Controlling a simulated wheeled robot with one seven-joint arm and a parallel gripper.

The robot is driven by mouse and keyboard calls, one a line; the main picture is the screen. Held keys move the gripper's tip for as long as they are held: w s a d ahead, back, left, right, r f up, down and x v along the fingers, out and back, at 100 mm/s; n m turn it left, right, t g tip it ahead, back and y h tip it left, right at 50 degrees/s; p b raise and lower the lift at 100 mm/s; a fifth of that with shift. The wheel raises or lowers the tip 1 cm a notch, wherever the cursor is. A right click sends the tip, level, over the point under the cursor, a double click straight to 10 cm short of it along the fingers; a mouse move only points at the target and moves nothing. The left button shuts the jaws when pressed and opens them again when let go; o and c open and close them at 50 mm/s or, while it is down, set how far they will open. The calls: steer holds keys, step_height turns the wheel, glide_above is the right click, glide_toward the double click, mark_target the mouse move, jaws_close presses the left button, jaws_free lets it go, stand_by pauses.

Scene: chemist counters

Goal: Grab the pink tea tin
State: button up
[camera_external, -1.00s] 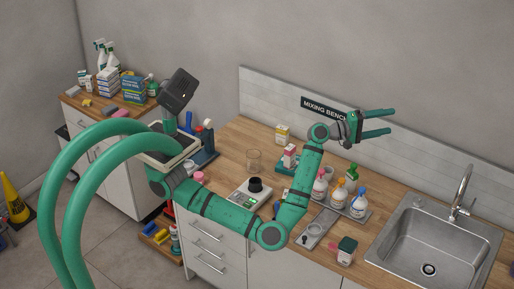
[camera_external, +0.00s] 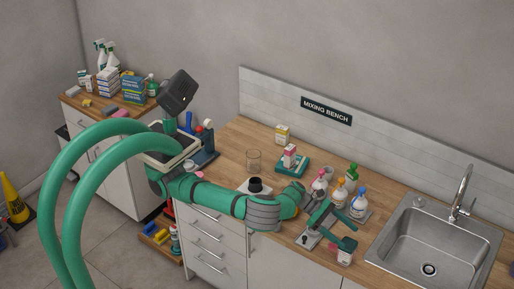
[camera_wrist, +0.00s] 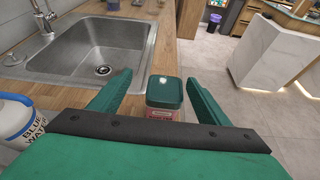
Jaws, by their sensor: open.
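The pink tea tin (camera_external: 345,258) stands upright near the counter's front edge, left of the sink. In the external view my gripper covers its top, leaving part of the pale pink body showing. In the wrist view the tin (camera_wrist: 165,93) shows a dark green lid and a pink-and-white label. My gripper (camera_external: 340,226) is low over the counter beside the tin, open and empty. In the wrist view the tin is ahead between the two fingers (camera_wrist: 158,79), nearer the right one; whether either touches it cannot be told.
The steel sink (camera_external: 430,245) lies right of the tin. Pump bottles (camera_external: 339,193) stand on a tray behind my gripper; a blue-labelled bottle (camera_wrist: 18,120) is close on the left in the wrist view. The counter edge drops to open floor (camera_wrist: 215,60) on the right.

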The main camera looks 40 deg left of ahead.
mark_target(352, 258)
steer(key=shift+s+f, duration=0.3)
steer(key=shift+s, duration=0.35)
steer(key=shift+f, duration=1.9)
step_height(352, 258, down, 4)
steer(key=shift+w+r, duration=0.1)
steer(key=shift+r, duration=0.15)
steer(key=shift+x, duration=1.5)
steer(key=shift+r, duration=0.15)
steer(key=c, duration=1.2)
steer(key=shift+c, duration=0.2)
steer(key=shift+r, duration=0.1)
